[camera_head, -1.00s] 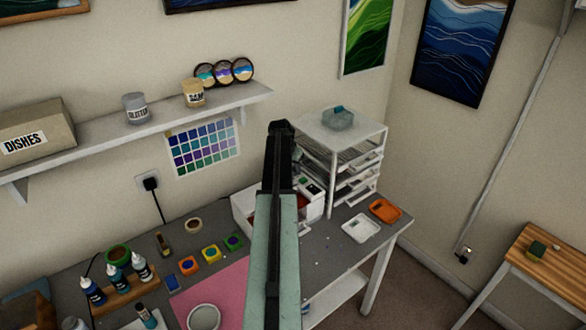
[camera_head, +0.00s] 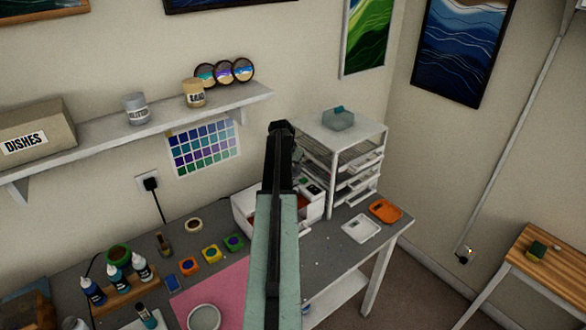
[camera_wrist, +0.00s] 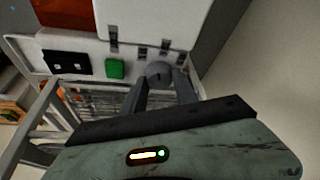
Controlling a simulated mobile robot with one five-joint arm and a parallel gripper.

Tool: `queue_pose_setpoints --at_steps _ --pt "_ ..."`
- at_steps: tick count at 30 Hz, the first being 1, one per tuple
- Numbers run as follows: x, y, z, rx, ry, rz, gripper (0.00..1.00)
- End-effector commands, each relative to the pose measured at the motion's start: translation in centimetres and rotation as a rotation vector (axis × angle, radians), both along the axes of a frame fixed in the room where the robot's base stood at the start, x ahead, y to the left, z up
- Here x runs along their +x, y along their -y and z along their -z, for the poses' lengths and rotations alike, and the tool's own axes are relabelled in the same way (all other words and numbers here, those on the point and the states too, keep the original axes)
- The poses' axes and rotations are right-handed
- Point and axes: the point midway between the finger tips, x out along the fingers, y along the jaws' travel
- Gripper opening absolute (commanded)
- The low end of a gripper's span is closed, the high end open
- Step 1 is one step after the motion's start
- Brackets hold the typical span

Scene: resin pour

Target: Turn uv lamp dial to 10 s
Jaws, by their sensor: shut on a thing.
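The UV lamp (camera_wrist: 75,38) is a white box with an orange-red window, seen close up in the wrist view. Its face has a black panel (camera_wrist: 68,62), a green button (camera_wrist: 115,68) and a round grey dial (camera_wrist: 158,70). My gripper (camera_wrist: 160,78) is shut on the dial, one finger on each side of it. The dial's marks and setting are too small to read. In the head view the white lamp (camera_head: 242,213) stands on the grey table, and my arm hides its middle and the dial.
A white drawer rack (camera_head: 332,185) stands right behind the lamp. A white tray (camera_head: 361,228) and an orange tray (camera_head: 385,210) lie to the right. Bottles, small colour pots and a pink mat (camera_head: 225,290) fill the left. A shelf (camera_head: 160,119) runs above.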

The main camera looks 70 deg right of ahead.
Motion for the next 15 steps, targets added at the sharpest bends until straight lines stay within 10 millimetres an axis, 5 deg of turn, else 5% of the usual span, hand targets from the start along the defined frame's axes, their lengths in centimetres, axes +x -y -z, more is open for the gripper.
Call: queue_pose_setpoints --at_steps 3,4,6,15 --pt "-0.07 -0.02 0.02 0.001 -0.001 0.000 0.00" --pt "-0.08 -0.03 0.02 0.001 -0.001 0.000 0.41" --pt "-0.07 -0.02 0.01 0.001 -0.001 0.000 0.56" --pt "-0.06 -0.02 -0.06 0.000 -0.001 0.000 0.56"
